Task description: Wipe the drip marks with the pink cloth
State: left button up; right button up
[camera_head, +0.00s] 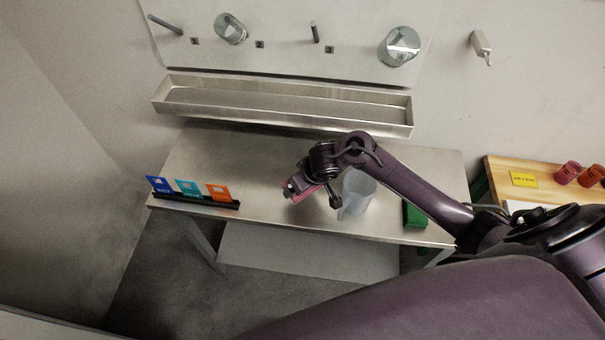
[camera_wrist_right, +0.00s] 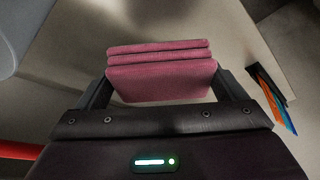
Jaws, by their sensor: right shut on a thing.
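The pink cloth (camera_wrist_right: 160,82) is folded in layers and sits between the fingers of my right gripper (camera_wrist_right: 163,90) in the right wrist view. My right gripper is shut on it. In the head view the right gripper (camera_head: 303,190) is over the middle of the steel table (camera_head: 265,175), and a bit of the cloth (camera_head: 299,194) shows at its jaws. I cannot tell whether the cloth touches the table top. I cannot make out any drip marks. My left gripper is not in view.
A translucent jug (camera_head: 357,195) stands just right of the gripper, with a green item (camera_head: 413,214) beyond it. A rack of coloured cards (camera_head: 195,199) sits at the table's left front. A steel trough (camera_head: 285,108) is on the wall behind. The table's left-middle is clear.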

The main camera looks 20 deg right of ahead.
notch_tip(320, 180, up, 2)
jog(key=shift+w+r+p, duration=0.1)
jog(key=shift+r+p, duration=0.05)
jog(key=shift+p, duration=0.8)
jog(key=shift+a+r, duration=0.15)
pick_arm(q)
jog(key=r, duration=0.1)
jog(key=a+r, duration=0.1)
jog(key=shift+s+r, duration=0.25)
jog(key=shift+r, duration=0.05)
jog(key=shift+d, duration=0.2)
